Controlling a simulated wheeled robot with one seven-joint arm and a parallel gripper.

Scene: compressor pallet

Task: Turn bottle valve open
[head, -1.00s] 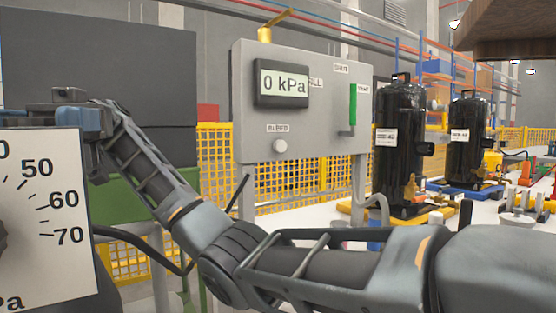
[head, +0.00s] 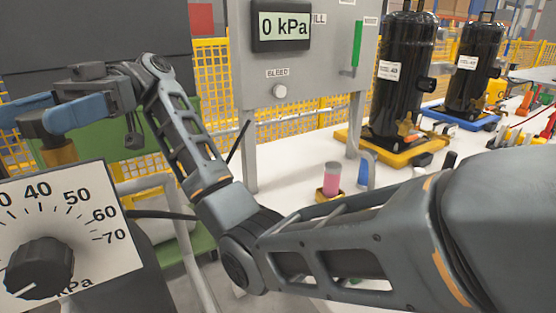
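A brass valve (head: 59,152) with a dark round cap (head: 38,125) stands at the left edge of the head view, just above a tilted dial plate. It appears to be the bottle valve; the bottle below is hidden by the plate. My gripper (head: 32,116) has two blue fingers spread apart at the height of the cap. The cap shows between the fingertips; whether they touch it I cannot tell. The dial plate (head: 115,225) is white, reads in kPa, and bears a black knob (head: 40,268) at lower left.
A grey panel (head: 315,105) shows 0 kPa on its display (head: 283,25), with a bleed button (head: 280,91) and a green handle (head: 357,43). Black compressors (head: 405,80) stand behind my arm at right. A pink-filled cup (head: 332,178) is on the white table (head: 285,185). Yellow mesh fencing is behind.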

